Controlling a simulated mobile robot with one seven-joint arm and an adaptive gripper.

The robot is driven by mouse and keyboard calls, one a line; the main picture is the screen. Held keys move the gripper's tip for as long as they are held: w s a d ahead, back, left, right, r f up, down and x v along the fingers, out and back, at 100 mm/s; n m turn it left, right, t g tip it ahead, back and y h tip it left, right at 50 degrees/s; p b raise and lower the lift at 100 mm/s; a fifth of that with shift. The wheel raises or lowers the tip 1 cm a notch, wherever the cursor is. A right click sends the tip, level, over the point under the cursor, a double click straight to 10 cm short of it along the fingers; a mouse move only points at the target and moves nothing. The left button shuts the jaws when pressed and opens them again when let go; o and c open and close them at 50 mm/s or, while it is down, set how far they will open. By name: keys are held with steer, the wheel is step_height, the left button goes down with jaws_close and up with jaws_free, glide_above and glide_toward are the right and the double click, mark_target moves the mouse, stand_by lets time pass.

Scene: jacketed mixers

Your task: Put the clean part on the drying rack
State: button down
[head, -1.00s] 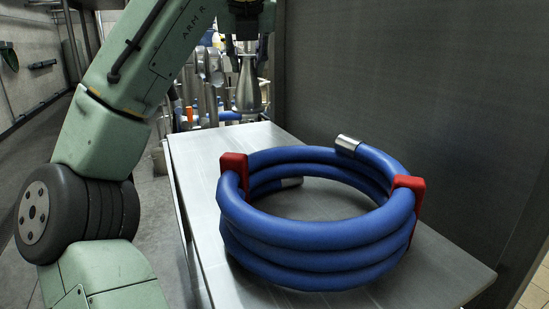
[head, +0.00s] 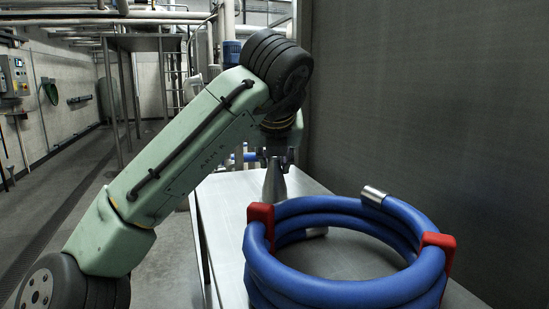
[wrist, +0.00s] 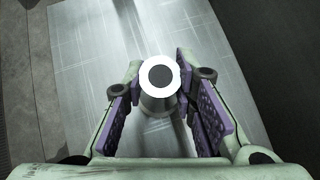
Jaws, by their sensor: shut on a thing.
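A grey metal cone-shaped part (head: 274,184), flaring toward its bottom, hangs upright from my gripper (head: 278,158) over the far part of the steel table. In the wrist view, the part shows from above as a bright white ring with a dark hole (wrist: 173,85) and a grey body under it. The purple-padded fingers stand on both sides of it, and my gripper is shut on it. In the head view, my arm hides much of the fingers. Whether the part's lower end touches the table is not clear. I cannot make out a drying rack in these frames.
A coiled blue hose (head: 335,290) with red clips fills the near right of the steel table (head: 222,215). A tall grey metal wall (head: 420,110) borders the right side. Pipes (head: 247,156) stand behind the table. The floor at left is open.

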steer(key=shift+f, duration=0.1)
steer(key=c, duration=1.3)
jaws_free()
steer(key=shift+r, duration=0.2)
steer(key=b+v, duration=0.1)
steer(key=v, duration=1.1)
steer(key=shift+b, duration=0.35)
